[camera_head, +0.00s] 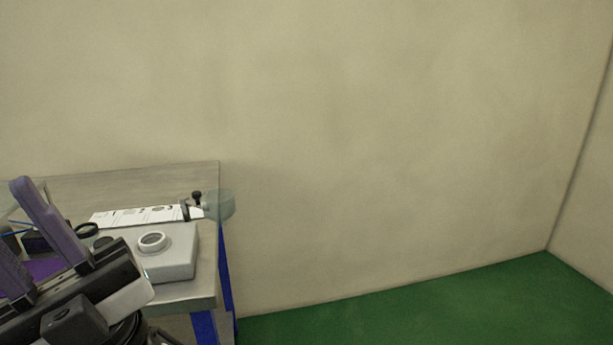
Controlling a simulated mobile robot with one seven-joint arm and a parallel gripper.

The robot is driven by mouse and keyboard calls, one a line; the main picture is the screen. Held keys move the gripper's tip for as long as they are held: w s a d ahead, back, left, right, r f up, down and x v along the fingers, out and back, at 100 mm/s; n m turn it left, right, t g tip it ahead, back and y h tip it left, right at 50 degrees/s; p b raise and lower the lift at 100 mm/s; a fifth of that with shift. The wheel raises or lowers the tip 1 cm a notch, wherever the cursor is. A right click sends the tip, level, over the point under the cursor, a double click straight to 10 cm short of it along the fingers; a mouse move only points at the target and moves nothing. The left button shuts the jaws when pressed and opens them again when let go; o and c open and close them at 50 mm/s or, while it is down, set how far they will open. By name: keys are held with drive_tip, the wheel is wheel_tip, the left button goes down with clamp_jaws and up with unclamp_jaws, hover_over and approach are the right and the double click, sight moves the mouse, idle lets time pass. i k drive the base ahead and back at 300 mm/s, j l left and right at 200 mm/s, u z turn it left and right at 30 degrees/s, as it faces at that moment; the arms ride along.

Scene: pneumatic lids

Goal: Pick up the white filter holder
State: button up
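A small white ring-shaped piece (152,241) sits on top of a light grey box (178,264) near the right end of the table. It looks like the white filter holder, but I cannot tell for sure. My gripper (14,222), with two purple fingers, is at the lower left, left of the box and nearer the camera. The fingers are spread apart, and I see nothing held between them. The tip of the left finger is cut off by the picture edge. My gripper's body hides the box's lower left part.
Behind the box lies a long white strip with dark markings (138,215), with a black knob (197,196) and a translucent disc (219,205) at its right end. The grey table (150,176) has blue legs (226,270). Green floor (450,305) to the right is clear.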

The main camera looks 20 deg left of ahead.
sight(153, 241)
drive_tip(key=u, duration=1.25)
